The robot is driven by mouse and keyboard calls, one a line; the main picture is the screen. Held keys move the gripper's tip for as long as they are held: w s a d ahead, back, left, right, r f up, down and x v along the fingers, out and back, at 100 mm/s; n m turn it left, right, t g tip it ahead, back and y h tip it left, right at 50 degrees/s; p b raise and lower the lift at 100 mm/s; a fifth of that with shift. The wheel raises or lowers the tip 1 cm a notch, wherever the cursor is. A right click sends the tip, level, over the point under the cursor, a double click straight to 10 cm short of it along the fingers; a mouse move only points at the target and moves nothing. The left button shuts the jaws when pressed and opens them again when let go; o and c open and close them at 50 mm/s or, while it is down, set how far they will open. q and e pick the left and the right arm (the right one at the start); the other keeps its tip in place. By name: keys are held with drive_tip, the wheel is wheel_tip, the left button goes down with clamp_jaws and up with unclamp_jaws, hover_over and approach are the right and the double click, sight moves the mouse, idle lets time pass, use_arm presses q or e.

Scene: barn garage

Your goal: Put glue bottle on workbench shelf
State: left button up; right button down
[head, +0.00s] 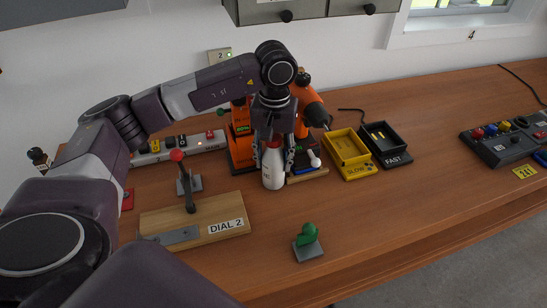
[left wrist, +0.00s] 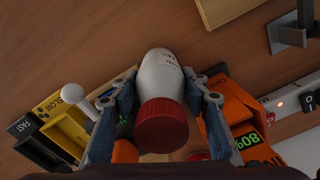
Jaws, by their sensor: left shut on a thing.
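The glue bottle (head: 273,168) is white with a red cap and stands upright at the workbench top (head: 400,180). In the left wrist view the bottle (left wrist: 160,76) shows between the two fingers, with its red cap towards the camera. My left gripper (head: 273,157) points down and is shut on the bottle from above; I cannot tell whether the bottle's base touches the bench. The gripper also shows in the left wrist view (left wrist: 160,95). No shelf is clearly in view; grey drawers (head: 290,10) hang on the wall above. My right gripper is not in view.
An orange machine (head: 240,140) stands right behind the bottle. The yellow SLOW tray (head: 348,155) and black FAST tray (head: 385,142) are to the right. The DIAL 2 lever board (head: 165,222) is at left, a green switch (head: 308,240) in front. The bench's right middle is clear.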

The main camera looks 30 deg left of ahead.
use_arm(q)
drive_tip(key=shift+f, duration=0.15)
drive_tip(key=o, duration=1.4)
drive_tip(key=shift+o, duration=0.2)
